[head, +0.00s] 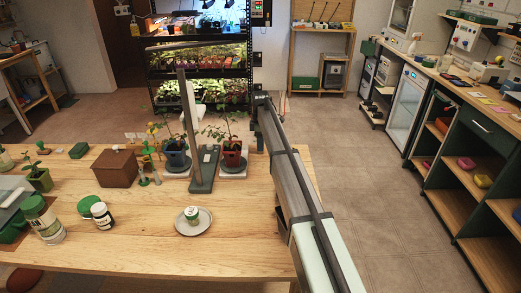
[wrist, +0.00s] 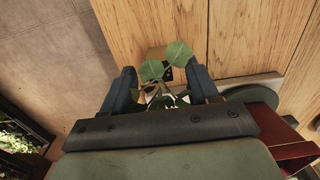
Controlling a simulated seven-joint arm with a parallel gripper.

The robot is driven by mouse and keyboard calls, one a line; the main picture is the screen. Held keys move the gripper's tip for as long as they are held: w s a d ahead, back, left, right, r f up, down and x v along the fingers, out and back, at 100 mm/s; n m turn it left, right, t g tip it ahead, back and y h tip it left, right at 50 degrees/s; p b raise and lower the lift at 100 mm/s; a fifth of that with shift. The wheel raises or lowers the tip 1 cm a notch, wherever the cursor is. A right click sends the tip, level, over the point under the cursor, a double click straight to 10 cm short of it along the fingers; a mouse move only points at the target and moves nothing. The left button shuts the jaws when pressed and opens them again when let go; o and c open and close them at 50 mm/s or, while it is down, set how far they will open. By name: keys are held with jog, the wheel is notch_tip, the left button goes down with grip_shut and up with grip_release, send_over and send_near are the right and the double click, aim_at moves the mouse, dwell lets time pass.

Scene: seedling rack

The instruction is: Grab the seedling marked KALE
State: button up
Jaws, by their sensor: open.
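No marking reading KALE can be made out. In the wrist view my gripper (wrist: 162,74) is open, with its two dark blue fingers on either side of a seedling's round green leaves (wrist: 177,53). A small tan piece with a dark patch (wrist: 157,53) shows behind the leaves; the seedling's base is mostly hidden. Whether the fingers touch it, I cannot tell. In the head view, potted seedlings stand on the table in a blue pot (head: 176,156), a dark red pot (head: 232,155) and a green pot (head: 40,181).
A green stand with an upright post (head: 204,172) is between the blue and red pots. A brown box (head: 116,168) and a plate (head: 202,226) with a small tub (head: 192,213) are on the table (head: 140,245). The table's front middle is clear. A plant rack (head: 250,60) stands behind.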

jog(key=shift+f, duration=1.5)
jog(key=shift+c, duration=0.3)
jog(key=c, duration=1)
jog(key=shift+o, duration=0.2)
